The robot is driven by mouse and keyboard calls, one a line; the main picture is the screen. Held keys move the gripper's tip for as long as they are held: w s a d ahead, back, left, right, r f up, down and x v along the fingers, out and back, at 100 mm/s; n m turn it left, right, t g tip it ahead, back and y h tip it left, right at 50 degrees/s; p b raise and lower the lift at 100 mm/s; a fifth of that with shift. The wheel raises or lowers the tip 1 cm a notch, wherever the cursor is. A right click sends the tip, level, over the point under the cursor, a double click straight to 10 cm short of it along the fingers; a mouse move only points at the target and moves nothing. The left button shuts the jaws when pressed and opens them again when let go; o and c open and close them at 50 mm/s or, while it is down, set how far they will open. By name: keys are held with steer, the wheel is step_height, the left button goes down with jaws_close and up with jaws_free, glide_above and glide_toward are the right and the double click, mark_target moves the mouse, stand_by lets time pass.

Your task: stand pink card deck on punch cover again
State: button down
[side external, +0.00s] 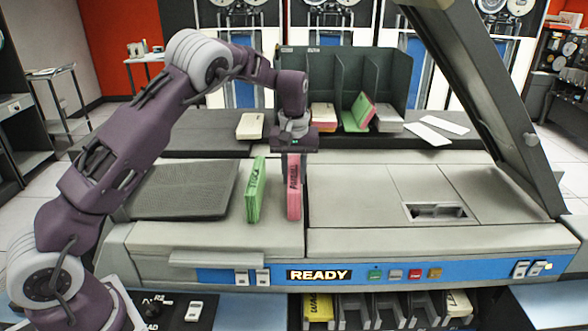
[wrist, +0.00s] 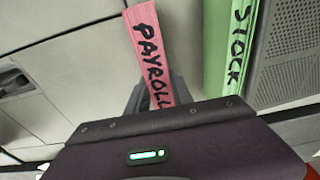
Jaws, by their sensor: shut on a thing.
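The pink card deck (side external: 294,196), marked PAYROLL, stands upright on the grey punch cover (side external: 272,237), right of the green deck. My gripper (side external: 293,160) is above it, pointing down, shut on its upper part. In the wrist view the pink deck (wrist: 150,55) runs out from between the fingers, its lettering facing the camera. Its lower end appears at or very near the cover; I cannot tell whether it bears its weight there.
A green deck (side external: 255,190) marked STOCK stands close on the left. A dark ribbed plate (side external: 185,189) lies farther left. The raised lid (side external: 485,95) slants over the right side. A divided rack (side external: 345,85) with decks stands behind. The cover right of the pink deck is clear.

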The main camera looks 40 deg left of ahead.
steer(key=c, duration=1)
jaws_free()
steer(key=shift+c, duration=0.2)
steer(key=r, duration=0.7)
steer(key=shift+s+d, duration=0.3)
